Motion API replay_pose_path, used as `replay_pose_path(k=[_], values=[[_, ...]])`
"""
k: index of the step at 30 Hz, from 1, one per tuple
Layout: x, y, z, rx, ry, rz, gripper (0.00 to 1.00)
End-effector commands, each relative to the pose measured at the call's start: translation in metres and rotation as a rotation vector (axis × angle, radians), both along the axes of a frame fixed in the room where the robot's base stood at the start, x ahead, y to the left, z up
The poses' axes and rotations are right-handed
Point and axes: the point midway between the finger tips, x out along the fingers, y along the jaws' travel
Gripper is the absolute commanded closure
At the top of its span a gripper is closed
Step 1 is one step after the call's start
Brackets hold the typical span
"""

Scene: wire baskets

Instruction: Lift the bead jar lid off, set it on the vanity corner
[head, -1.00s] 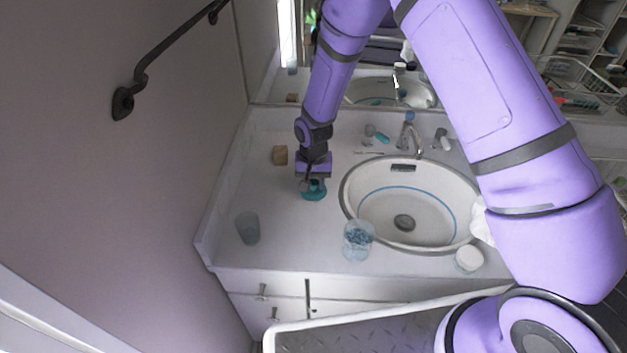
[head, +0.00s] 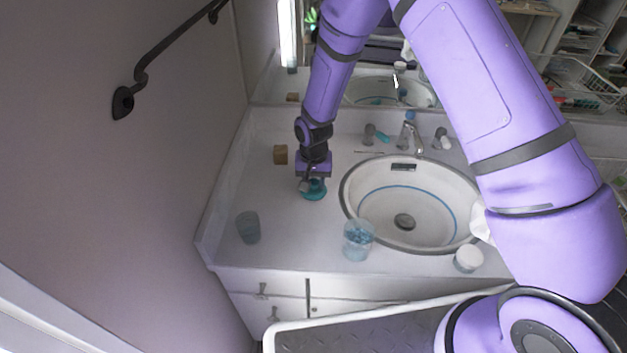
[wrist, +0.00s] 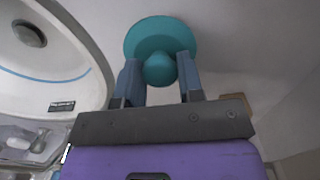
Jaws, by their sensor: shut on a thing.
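The teal lid (head: 315,190) is at the counter surface left of the sink. My gripper (head: 313,182) is above it, pointing down. In the wrist view the lid (wrist: 160,30) shows as a round disc with a ball knob (wrist: 160,69). The fingers of my gripper (wrist: 160,80) are on both sides of the knob, shut on it. The bead jar (head: 358,241), clear with blue beads inside, stands uncovered at the counter's front edge by the sink. I cannot tell whether the lid touches the vanity (head: 285,225) or is just above it.
The sink (head: 430,205) is right of my gripper. A white round container (head: 468,259) is front right. The counter between cup and jar is clear.

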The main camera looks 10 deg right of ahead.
Motion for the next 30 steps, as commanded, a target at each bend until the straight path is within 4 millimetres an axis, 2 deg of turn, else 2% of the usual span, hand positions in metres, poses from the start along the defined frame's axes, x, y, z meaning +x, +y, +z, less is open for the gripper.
replay_pose_path(k=[30], values=[[0.0002, 0.0003, -0.0103, 0.0, 0.0, 0.0, 0.99]])
